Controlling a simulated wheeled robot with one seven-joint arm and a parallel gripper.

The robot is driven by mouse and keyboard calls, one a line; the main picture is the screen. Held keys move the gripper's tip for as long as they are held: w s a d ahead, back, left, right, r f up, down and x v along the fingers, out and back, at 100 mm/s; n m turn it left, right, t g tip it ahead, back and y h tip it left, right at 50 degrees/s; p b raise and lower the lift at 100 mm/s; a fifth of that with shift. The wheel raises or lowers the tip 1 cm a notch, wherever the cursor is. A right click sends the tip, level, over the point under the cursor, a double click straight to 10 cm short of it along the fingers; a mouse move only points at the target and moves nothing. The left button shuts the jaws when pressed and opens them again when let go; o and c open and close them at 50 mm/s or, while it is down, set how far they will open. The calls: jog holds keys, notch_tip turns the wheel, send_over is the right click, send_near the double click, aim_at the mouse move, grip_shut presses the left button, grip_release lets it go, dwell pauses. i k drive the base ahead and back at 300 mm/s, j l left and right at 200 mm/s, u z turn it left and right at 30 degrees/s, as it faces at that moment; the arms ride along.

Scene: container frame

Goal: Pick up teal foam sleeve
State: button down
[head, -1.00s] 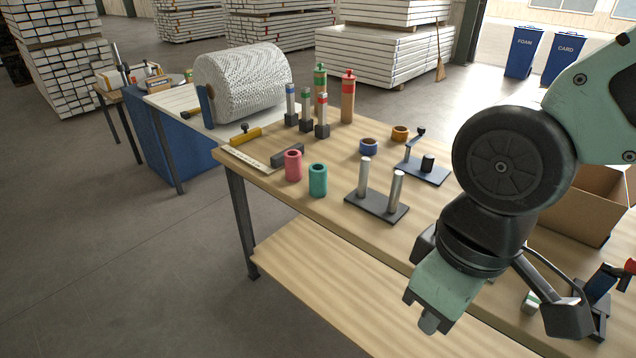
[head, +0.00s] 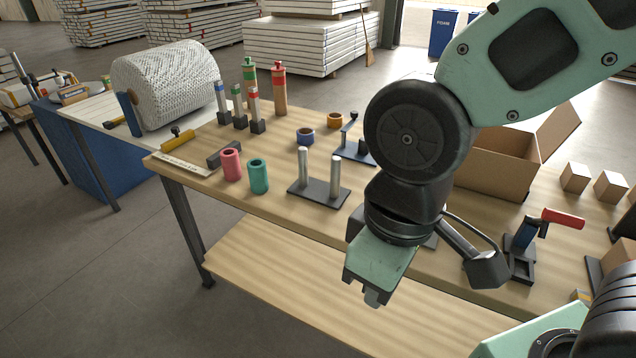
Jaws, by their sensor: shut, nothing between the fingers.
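The teal foam sleeve (head: 258,177) stands upright on the wooden workbench (head: 245,210), near its front left corner. A pink sleeve (head: 231,165) stands close to its left. My gripper (head: 371,297) points down in front of the bench's front edge, to the right of the teal sleeve and nearer the camera. It is shut and empty, well apart from the sleeve. The fingertips show only as a small stub below the green gripper body.
A black base with two upright metal posts (head: 304,165) stands right of the teal sleeve. Behind are a dark block (head: 226,155), a blue tape roll (head: 305,136) and several capped tubes. A cardboard box (head: 490,160) and a red-handled clamp (head: 562,218) stand farther right.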

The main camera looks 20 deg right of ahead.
aim_at(256, 167)
jog(key=i+j, duration=0.25)
jog(key=i, duration=0.2)
jog(key=i+j, duration=0.25)
jog(key=i, duration=0.15)
jog(key=i+j, duration=0.25)
jog(key=i, duration=0.2)
